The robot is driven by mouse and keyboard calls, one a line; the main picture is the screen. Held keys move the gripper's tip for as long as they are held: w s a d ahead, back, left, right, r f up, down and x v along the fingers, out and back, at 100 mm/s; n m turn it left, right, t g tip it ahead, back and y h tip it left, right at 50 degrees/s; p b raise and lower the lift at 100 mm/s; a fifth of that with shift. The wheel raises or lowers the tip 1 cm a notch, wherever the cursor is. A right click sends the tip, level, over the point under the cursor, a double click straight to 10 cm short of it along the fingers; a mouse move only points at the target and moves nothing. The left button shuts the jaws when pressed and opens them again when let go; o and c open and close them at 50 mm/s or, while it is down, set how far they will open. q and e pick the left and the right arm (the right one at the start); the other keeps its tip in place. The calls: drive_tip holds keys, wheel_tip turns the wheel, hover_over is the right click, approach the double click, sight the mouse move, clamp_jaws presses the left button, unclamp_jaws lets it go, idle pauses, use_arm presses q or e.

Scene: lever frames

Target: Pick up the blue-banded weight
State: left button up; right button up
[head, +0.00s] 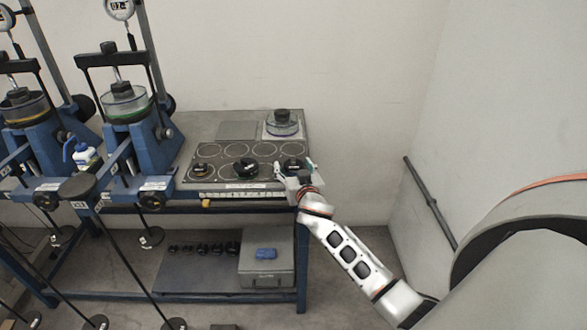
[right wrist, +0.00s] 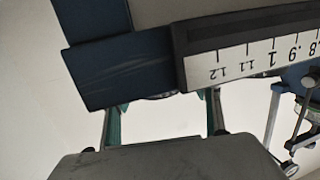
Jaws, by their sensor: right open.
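Three dark weights sit on the black tray with ringed places (head: 222,154). The one at the tray's right (head: 293,163) is partly covered by my right gripper (head: 296,169); its band is too small to read surely, but it may be the blue-banded weight. The middle weight (head: 245,168) has a greenish band, and the left weight (head: 201,168) a yellowish one. My right gripper is at the tray's front right, by the right weight. In the right wrist view its fingers (right wrist: 163,112) stand apart, with a dark sliver of something beyond them. My left gripper is not in view.
Blue lever frames (head: 130,120) stand at the left. A glass dish with a dark weight (head: 282,123) stands behind the tray. A grey case (head: 267,262) is below.

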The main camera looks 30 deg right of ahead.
drive_tip(key=shift+w, duration=0.1)
drive_tip(key=shift+c, duration=0.4)
drive_tip(key=c, duration=1.2)
drive_tip(key=shift+r, duration=0.1)
drive_tip(key=shift+c, duration=0.6)
wheel_tip(320, 180, up, 23)
drive_tip(key=p, duration=0.5)
